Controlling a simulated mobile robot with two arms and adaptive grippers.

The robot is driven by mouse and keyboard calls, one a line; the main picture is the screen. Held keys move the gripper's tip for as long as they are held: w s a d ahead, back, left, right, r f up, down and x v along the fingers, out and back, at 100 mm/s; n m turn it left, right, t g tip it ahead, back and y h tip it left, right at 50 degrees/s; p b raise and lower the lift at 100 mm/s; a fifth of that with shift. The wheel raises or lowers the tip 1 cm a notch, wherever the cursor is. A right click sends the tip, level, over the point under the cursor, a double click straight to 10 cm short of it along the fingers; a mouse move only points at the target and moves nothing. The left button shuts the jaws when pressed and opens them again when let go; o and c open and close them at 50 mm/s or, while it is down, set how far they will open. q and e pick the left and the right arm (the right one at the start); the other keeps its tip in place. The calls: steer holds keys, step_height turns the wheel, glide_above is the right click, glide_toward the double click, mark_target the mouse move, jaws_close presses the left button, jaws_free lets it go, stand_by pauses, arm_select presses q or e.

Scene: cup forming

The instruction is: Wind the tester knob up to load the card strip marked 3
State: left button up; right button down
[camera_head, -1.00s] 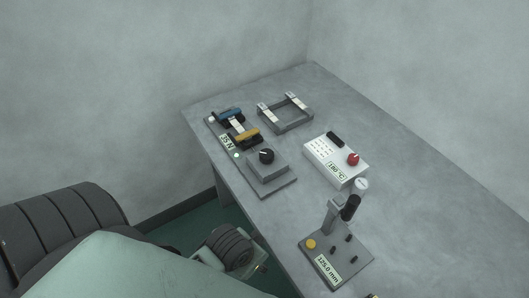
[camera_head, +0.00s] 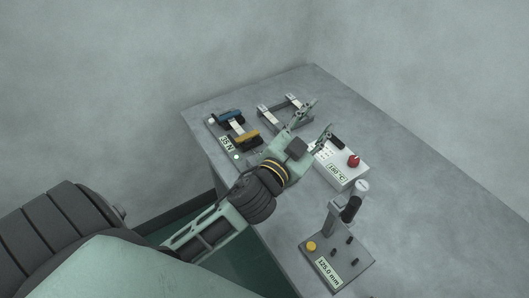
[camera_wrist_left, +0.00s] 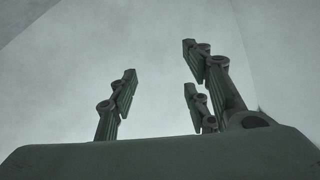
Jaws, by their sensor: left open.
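The tester has a blue clamp (camera_head: 230,116) and a yellow clamp (camera_head: 247,137), with a white card strip (camera_head: 236,126) between them. Its display (camera_head: 227,144) seems to read 35 N, and a small green light (camera_head: 236,157) shows beside it. No number is readable on the strip. The tester knob is hidden behind my left gripper and wrist. My left gripper (camera_head: 319,118) is open and empty above the table, with its fingers pointing away, past the knob's place. Its spread fingers show in the left wrist view (camera_wrist_left: 160,75) against bare wall. My right gripper is not in view.
A grey frame (camera_head: 268,120) with white strips stands behind my gripper. A white box (camera_head: 346,173) with a red knob and a 180 °C display is to its right. A gauge stand (camera_head: 340,262) marked 125.0 mm is nearer. The right side of the table is clear.

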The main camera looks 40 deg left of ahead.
arm_select(q)
steer(key=w+d+r+m+t+h, duration=0.1)
steer(key=d+r+m+t+h, duration=0.1)
steer(key=d+r+m+h, duration=0.55)
steer(key=s+d+m+g+h, duration=0.3)
steer(key=d+m+g+h, duration=0.7)
steer(key=m, duration=0.3)
steer(key=a+f+m+g+y, duration=0.3)
steer(key=f+g+y, duration=0.1)
steer(key=f, duration=0.3)
steer(key=a+f+m+g+y, duration=0.2)
steer(key=a+f+g+y, duration=0.2)
steer(key=f, duration=0.3)
steer(key=a+n+y, duration=0.1)
steer(key=a+y, duration=0.2)
steer(key=a, duration=0.4)
steer(key=a+f+n+g+y, duration=0.1)
steer(key=a+y, duration=0.2)
steer(key=a, duration=0.5)
steer(key=a+f+n+g+y, duration=0.1)
steer(key=a+y, duration=0.3)
steer(key=a, duration=0.4)
steer(key=shift+f+n, duration=0.25)
steer(key=shift+n, duration=0.1)
steer(key=shift+s+a+f, duration=0.1)
steer(key=shift+f, duration=0.2)
step_height(320, 180, down, 7)
steer(key=shift+f+p, duration=0.1)
steer(key=shift+p, duration=0.75)
steer(key=shift+c, duration=0.2)
